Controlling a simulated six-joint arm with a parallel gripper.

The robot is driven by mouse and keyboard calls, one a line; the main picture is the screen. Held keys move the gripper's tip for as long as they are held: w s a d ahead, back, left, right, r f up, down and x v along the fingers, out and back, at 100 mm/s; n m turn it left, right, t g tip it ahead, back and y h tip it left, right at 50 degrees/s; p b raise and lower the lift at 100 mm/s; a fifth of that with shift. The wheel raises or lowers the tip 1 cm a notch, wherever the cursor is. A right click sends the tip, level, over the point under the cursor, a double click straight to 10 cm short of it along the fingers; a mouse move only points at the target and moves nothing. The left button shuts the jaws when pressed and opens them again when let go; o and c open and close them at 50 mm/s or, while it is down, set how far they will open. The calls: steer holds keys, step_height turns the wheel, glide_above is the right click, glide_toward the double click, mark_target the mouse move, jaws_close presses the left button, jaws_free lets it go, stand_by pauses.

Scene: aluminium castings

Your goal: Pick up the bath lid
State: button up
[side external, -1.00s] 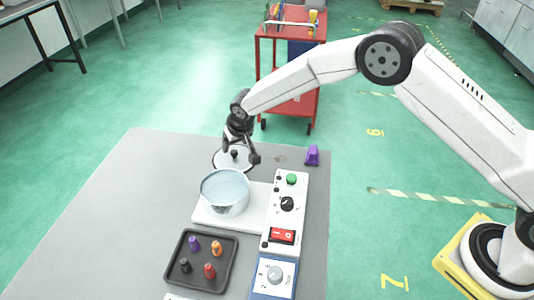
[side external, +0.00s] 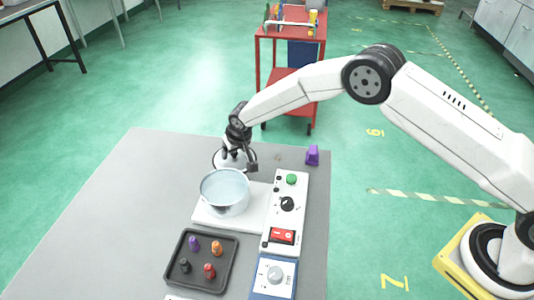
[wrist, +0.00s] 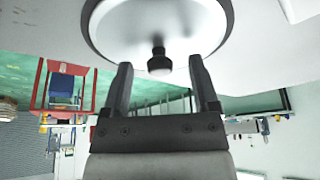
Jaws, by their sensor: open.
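The bath lid (side external: 218,161) is a pale disc with a dark rim, lying on the grey table just behind the bath. In the wrist view the lid (wrist: 185,25) fills the top, with its black knob (wrist: 159,60) at the centre. My gripper (side external: 239,163) is low over the lid and hides much of it in the side view. In the wrist view my gripper (wrist: 160,66) is open, with one finger on each side of the knob and gaps between. The round bath (side external: 225,191) with bluish liquid stands on a white base.
A control panel (side external: 275,215) with a green button, dial and red switch is right of the bath. A dark tray (side external: 205,281) with several coloured pegs is in front. A purple block (side external: 312,155) sits at the table's back right. The table's left side is clear.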

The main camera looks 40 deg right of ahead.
jaws_close()
steer(key=shift+r, duration=0.2)
steer(key=shift+r, duration=0.45)
steer(key=s+d+r, duration=0.3)
steer(key=s+r, duration=0.8)
steer(key=s, duration=0.2)
steer(key=shift+s+r, duration=0.35)
steer(key=shift+r, duration=0.05)
stand_by(0.4)
steer(key=a+r, duration=0.1)
steer(key=a, duration=1.2)
steer(key=shift+w, duration=0.15)
